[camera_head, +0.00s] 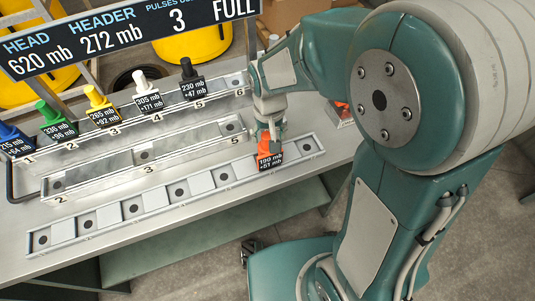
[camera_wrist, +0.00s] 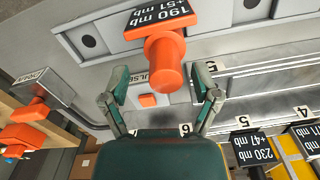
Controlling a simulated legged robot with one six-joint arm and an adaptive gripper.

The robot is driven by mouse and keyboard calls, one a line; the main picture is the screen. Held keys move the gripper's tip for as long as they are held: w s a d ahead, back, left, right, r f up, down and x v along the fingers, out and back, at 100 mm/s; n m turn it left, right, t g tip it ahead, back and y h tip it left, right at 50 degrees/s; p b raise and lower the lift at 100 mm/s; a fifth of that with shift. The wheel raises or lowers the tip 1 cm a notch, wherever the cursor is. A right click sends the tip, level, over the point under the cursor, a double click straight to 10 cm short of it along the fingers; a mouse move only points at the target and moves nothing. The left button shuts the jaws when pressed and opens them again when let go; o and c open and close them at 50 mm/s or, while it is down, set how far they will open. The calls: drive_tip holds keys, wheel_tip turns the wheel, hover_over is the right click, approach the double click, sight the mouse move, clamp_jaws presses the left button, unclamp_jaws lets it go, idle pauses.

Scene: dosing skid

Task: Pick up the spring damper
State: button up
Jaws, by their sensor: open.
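An orange piece with a knob (camera_head: 264,145) and a black label reading 190 mb, +51 mb sits upright at the right part of the front rail (camera_head: 130,212). No label names the spring damper; this orange piece is the one at my gripper. In the wrist view its round knob (camera_wrist: 167,75) points toward the camera, between and beyond my fingertips. My gripper (camera_head: 271,127) is open just above the orange piece. In the wrist view both fingers of my gripper (camera_wrist: 160,88) are spread and nothing is held between them.
Blue (camera_head: 12,131), green (camera_head: 47,113), yellow (camera_head: 95,96), white (camera_head: 141,80) and black (camera_head: 187,68) labelled pieces stand along the back rail. A middle rail (camera_head: 110,182) lies between. A sign (camera_head: 110,32) hangs at upper left. An orange button (camera_wrist: 147,100) shows in the wrist view.

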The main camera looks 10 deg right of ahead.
sight(267, 150)
wheel_tip(267, 150, down, 2)
drive_tip(key=shift+d+f, duration=0.1)
drive_tip(key=shift+f, duration=0.3)
drive_tip(key=shift+a, duration=0.6)
drive_tip(key=c, duration=0.9)
drive_tip(key=shift+d, duration=0.2)
clamp_jaws()
drive_tip(key=shift+d, duration=0.15)
drive_tip(key=shift+r, duration=0.1)
